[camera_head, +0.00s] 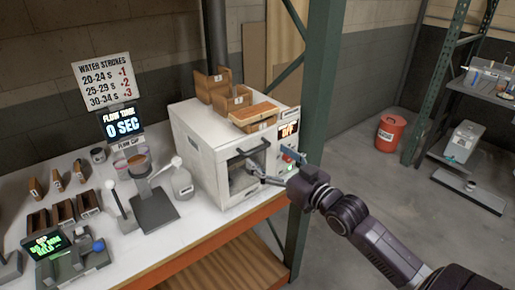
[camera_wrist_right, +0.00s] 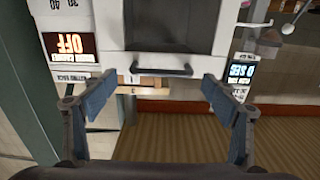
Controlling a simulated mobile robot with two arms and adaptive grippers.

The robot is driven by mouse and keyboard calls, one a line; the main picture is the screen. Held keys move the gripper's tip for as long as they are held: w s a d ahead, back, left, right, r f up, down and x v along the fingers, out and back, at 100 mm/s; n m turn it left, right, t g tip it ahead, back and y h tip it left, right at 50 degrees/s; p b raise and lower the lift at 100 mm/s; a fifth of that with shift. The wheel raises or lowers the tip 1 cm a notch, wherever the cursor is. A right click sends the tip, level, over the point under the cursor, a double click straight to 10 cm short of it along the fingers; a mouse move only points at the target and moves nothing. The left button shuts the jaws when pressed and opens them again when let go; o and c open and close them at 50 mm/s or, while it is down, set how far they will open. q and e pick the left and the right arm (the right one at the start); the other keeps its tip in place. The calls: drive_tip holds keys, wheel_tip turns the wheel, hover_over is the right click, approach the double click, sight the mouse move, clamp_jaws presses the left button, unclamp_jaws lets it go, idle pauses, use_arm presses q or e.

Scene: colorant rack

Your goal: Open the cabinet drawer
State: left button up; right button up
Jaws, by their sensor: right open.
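The white cabinet (camera_head: 200,148) stands on the workbench in the head view, with a dark window in its front. Its dark bar handle (camera_wrist_right: 160,70) runs along the window's edge in the right wrist view, where the scene appears upside down. The front looks closed. My right gripper (camera_head: 268,173) is in front of the cabinet face in the head view. In the wrist view its two blue-grey fingers (camera_wrist_right: 158,84) are spread wide, one on each side of the handle, with nothing between them. I see no contact with the handle. My left gripper is not in view.
Wooden boxes (camera_head: 230,98) sit on the cabinet's top. A lit display (camera_head: 288,130) reading OFF is beside the window. A green rack post (camera_head: 318,80) rises close by on the right.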

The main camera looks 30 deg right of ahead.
sight(259, 150)
drive_tip(key=w, duration=0.3)
drive_tip(key=shift+w+a+r+p, duration=0.15)
drive_tip(key=shift+w+a+p, duration=0.05)
drive_tip(key=shift+p, duration=0.2)
drive_tip(key=shift+w, duration=0.65)
drive_tip(key=shift+a, duration=0.1)
drive_tip(key=c, duration=1.4)
drive_tip(key=shift+s+f, duration=0.1)
drive_tip(key=shift+f, duration=0.1)
